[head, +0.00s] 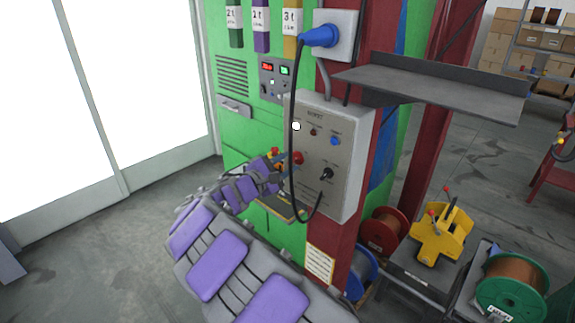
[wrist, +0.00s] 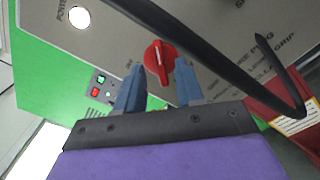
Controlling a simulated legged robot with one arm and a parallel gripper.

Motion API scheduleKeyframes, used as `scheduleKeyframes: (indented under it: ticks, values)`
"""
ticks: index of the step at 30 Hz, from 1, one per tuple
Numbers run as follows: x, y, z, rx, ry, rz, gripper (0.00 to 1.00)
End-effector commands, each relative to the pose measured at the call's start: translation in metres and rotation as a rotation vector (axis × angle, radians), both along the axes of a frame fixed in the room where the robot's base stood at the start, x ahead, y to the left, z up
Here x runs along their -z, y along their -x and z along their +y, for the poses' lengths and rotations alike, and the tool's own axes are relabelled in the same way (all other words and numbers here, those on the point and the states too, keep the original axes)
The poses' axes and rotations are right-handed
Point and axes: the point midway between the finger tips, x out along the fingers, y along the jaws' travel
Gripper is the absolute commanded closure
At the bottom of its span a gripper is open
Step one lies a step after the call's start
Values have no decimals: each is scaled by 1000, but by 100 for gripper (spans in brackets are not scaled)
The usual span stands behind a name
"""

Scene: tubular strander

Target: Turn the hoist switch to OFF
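The hoist switch is a red rotary knob (wrist: 158,62) with a pale pointer line, on the grey hoist control box (head: 335,140). In the wrist view its bar stands nearly upright, slightly tilted. My gripper (wrist: 160,75) is open, with one blue finger on each side of the knob. A gap shows beside the knob, and I cannot tell whether the fingertips touch the panel. In the head view the red knob (head: 298,158) is at the box's left side, with my gripper (head: 281,165) just left of it. The position labels are partly hidden by the fingers.
A black cable (wrist: 220,52) hangs from the blue plug (head: 320,36) across the box front, close to my gripper. A grey shelf (head: 440,88) juts out at right. A white lamp (head: 296,126) and a small green-and-red button panel (head: 274,80) are nearby.

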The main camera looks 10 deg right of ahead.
Motion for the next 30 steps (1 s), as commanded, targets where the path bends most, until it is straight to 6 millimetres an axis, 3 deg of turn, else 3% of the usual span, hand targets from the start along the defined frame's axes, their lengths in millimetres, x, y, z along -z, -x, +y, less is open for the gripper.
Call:
scheduleKeyframes:
  ticks: [11,23,30]
  values:
    - [0,-4,-8,1,-1,0,63]
    - [0,-4,-6,1,1,1,99]
    - [0,-4,-6,1,1,1,100]
